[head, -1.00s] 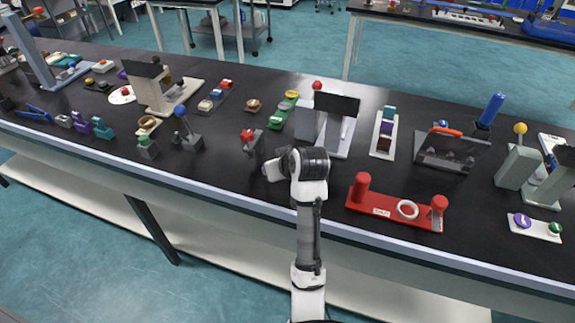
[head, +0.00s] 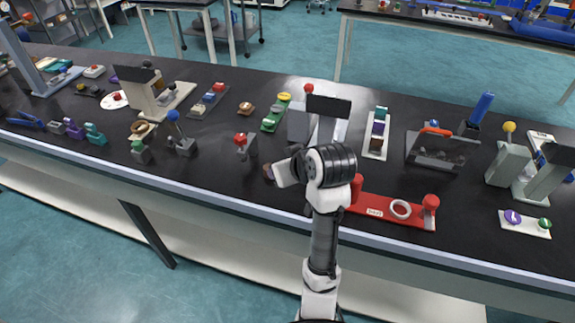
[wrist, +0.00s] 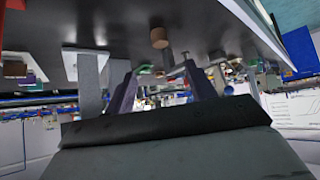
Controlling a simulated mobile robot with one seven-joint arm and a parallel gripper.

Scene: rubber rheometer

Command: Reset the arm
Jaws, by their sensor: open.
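My arm rises from the bottom of the head view and bends over the bench's front edge. Its dark wrist joint (head: 332,165) stands just left of the red stand and covers its left end. My gripper (wrist: 160,78) is open, with its two fingers spread and no object visible between them in the wrist view. In the head view the fingers are mostly hidden behind the white and black wrist housing. The wrist view is strongly tilted.
The red stand (head: 372,211) with a white ring (head: 400,209) is close on the right. A small grey device with a red knob (head: 241,138) stands to the left. A grey device with a dark panel (head: 329,106) stands behind. Bare black bench (head: 225,172) lies front left.

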